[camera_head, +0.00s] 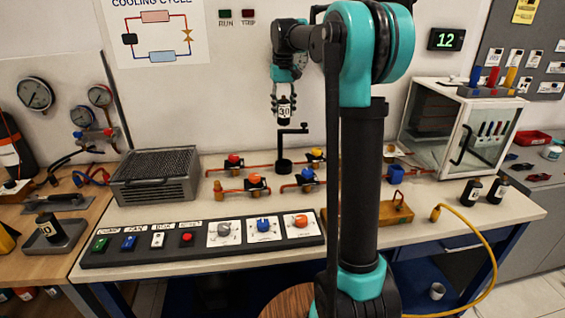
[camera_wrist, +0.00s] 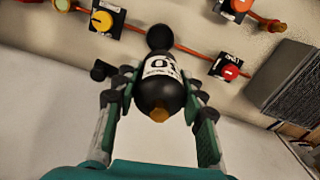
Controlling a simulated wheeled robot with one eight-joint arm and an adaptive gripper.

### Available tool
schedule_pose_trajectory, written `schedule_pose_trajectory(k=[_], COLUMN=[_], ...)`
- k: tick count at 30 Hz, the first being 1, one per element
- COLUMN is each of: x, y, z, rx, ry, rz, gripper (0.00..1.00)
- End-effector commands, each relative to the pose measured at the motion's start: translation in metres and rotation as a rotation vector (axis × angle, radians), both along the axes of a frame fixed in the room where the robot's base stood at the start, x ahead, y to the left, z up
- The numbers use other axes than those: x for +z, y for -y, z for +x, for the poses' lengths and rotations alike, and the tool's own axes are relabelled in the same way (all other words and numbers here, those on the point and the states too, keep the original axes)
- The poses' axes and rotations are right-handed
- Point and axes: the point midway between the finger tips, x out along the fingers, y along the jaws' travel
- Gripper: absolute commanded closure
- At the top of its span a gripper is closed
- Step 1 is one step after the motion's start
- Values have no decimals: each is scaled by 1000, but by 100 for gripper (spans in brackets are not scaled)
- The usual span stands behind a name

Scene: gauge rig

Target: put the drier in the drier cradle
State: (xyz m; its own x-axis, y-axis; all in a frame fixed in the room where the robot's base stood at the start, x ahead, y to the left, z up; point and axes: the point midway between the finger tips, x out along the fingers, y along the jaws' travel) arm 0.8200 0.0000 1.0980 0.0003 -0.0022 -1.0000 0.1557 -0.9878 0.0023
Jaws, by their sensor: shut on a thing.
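The drier (camera_head: 284,110) is a small black cylinder with a white label reading 30. My gripper (camera_head: 284,97) is shut on it and holds it roughly upright in the air. In the wrist view the drier (camera_wrist: 160,88) sits between both fingers of my gripper (camera_wrist: 162,90), with a brass-coloured end towards the camera. A black stand with a low round cup (camera_head: 284,166), which looks like the drier cradle, is below the drier on the bench. Its round cup (camera_wrist: 160,37) appears just beyond the drier in the wrist view. The drier is apart from it.
Copper pipes with coloured valves (camera_head: 253,182) run beside the stand. A grey finned unit (camera_head: 155,180) is at left, a control panel (camera_head: 205,238) in front, and a glass-fronted cabinet (camera_head: 460,125) at right. Other black cylinders stand at right (camera_head: 471,193) and in a left tray (camera_head: 70,240).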

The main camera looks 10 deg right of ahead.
Motion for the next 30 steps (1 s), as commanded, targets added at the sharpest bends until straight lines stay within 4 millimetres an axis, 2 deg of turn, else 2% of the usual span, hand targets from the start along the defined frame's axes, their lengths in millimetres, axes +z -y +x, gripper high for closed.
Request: schedule_pose_trajectory(k=[12, 18, 26, 30], x=[-98, -138, -157, -174], y=[0, 0, 0, 0], z=[0, 0, 0, 0], rx=[0, 0, 0, 0], ry=[0, 0, 0, 0], rz=[0, 0, 0, 0], gripper=[97, 97, 97, 97])
